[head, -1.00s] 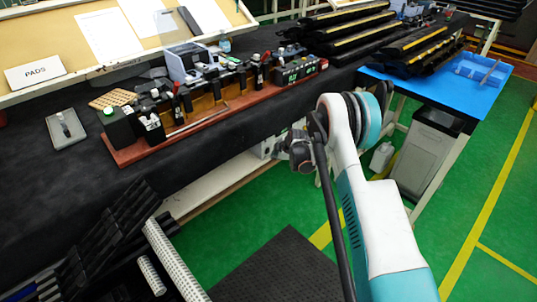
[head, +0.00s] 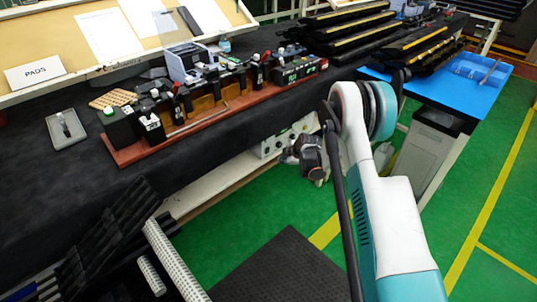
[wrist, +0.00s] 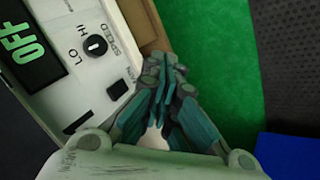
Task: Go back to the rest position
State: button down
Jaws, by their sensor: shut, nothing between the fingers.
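My gripper shows in the wrist view (wrist: 165,80). Its teal fingers are together, with nothing between them. Behind the fingers are a pale control panel and the green floor. In the head view my arm reaches out over the floor beside the bench, with its wrist low near the bench's front edge. The fingertips cannot be made out in the head view.
A white control box (head: 285,140) with knobs sits under the black bench (head: 60,185); its panel (wrist: 85,85) shows "OFF" and a speed knob. A wooden fixture (head: 205,118) stands on the bench. A blue table (head: 475,95) is at right. Green floor (head: 480,190) lies open at right.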

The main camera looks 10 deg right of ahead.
dwell(0.4)
jog(key=s+a+r+m, duration=0.1)
jog(key=s+r+m, duration=0.3)
jog(key=r, duration=0.6)
jog(key=s+a+r+m+h, duration=0.1)
jog(key=s+r, duration=0.6)
jog(key=r, duration=0.4)
jog(key=s+r+m, duration=0.3)
jog(key=s+r, duration=0.2)
jog(key=r, duration=0.5)
jog(key=s+a+r+m, duration=0.1)
jog(key=s+r+m, duration=0.45)
jog(key=s, duration=0.95)
jog(key=s+m+h, duration=0.1)
jog(key=s+m, duration=0.2)
jog(key=s, duration=1.4)
jog(key=shift+s+d, duration=0.1)
